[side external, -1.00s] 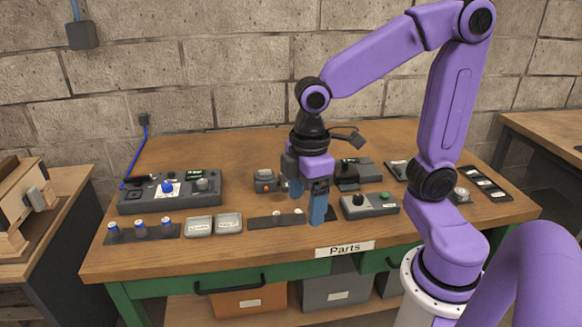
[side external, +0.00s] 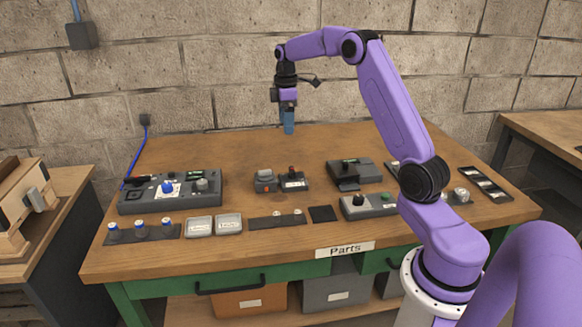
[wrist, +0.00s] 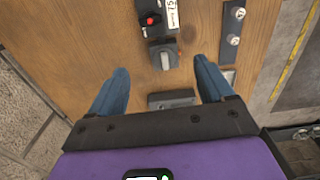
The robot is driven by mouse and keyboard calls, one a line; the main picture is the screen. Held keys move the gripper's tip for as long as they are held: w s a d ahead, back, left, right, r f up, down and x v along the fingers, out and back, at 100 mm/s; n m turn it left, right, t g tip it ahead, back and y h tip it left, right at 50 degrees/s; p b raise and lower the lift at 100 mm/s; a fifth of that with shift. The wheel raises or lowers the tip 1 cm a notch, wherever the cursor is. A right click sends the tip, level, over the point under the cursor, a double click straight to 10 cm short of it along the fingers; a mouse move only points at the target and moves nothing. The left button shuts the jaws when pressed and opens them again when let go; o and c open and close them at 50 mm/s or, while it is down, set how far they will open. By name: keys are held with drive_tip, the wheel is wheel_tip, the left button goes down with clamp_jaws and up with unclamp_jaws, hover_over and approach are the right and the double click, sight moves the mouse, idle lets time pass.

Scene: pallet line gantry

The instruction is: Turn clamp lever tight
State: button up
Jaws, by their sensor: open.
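My gripper (side external: 288,130) is raised above the back of the table, its blue fingers pointing down. In the wrist view its fingers (wrist: 160,90) are spread apart with nothing between them. Below stands a small grey unit (side external: 265,181) with a light grey handle-like top and an orange spot in front; its grey top also shows in the wrist view (wrist: 164,56). Beside it, a dark unit (side external: 293,181) has a red-topped knob or lever and a white label; it also shows in the wrist view (wrist: 150,20). I cannot tell which is the clamp lever.
A control panel (side external: 128,204) with a blue knob stands at the left. Two small trays (side external: 199,228) and a dark strip (side external: 262,223) lie in front. A dark machine (side external: 355,173) and a knob box (side external: 370,205) stand to the right. The back table is clear.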

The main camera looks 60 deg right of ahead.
sight(291, 169)
drive_tip(key=f, duration=0.6)
drive_tip(key=d+f, duration=0.1)
drive_tip(key=f, duration=0.5)
drive_tip(key=d+f, duration=0.1)
drive_tip(key=f, duration=0.4)
drive_tip(key=shift+d+f, duration=0.25)
drive_tip(key=shift+f, duration=0.15)
drive_tip(key=c, duration=1)
drive_tip(key=shift+c, duration=0.2)
